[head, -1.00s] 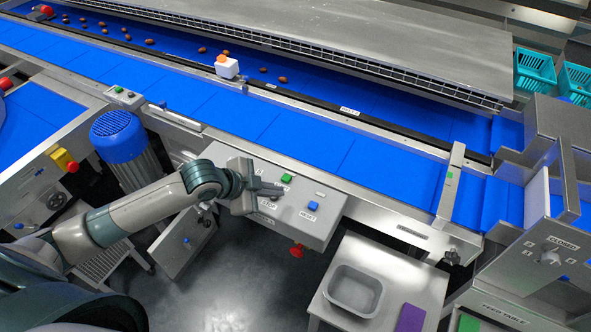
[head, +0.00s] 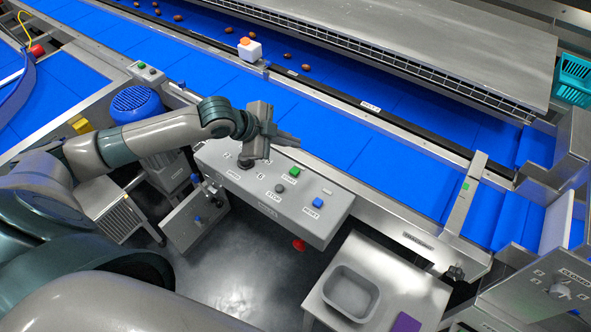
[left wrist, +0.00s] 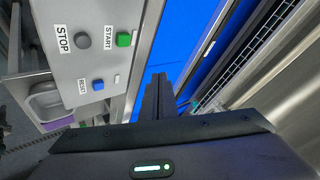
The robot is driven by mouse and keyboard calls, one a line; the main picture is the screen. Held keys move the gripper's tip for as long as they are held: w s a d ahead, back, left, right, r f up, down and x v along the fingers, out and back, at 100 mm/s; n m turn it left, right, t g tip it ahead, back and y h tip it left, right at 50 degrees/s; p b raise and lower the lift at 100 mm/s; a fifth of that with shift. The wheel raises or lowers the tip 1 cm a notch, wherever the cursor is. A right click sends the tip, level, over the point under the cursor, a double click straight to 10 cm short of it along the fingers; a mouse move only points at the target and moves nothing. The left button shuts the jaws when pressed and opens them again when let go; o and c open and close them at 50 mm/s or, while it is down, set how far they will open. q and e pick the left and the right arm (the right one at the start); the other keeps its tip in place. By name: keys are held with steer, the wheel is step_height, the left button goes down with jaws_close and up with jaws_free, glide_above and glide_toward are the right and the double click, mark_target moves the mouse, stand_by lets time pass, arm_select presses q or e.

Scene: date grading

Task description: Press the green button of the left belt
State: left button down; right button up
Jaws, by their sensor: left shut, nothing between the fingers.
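The green START button (head: 295,169) sits on the grey control panel (head: 319,229) beside the blue belt (head: 330,140). A grey STOP button (head: 280,188) and a blue RESET button (head: 317,202) are on the same panel. My left gripper (head: 297,143) is shut and empty, its fingertips just above the green button in the picture, over the belt's near edge. In the left wrist view, the green button (left wrist: 124,39) lies left of my shut fingers (left wrist: 158,78), clearly apart from them. My right gripper is not in view.
A small box with another green button (head: 141,65) stands at the upper left. A black knob (head: 246,162) is on the panel, and a red knob (head: 299,244) is below its front. A steel table with a grey tray (head: 351,292) stands at the lower right.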

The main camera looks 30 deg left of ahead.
arm_select(q)
steer(key=b, duration=0.6)
glide_above(291, 172)
steer(key=shift+f, duration=3.2)
steer(key=shift+f+b, duration=0.5)
steer(key=shift+f, duration=0.55)
steer(key=shift+f, duration=0.1)
steer(key=shift+f, duration=0.3)
steer(key=shift+f, duration=0.5)
steer(key=shift+r, duration=0.1)
steer(key=shift+r+p, duration=0.8)
steer(key=shift+p, duration=0.1)
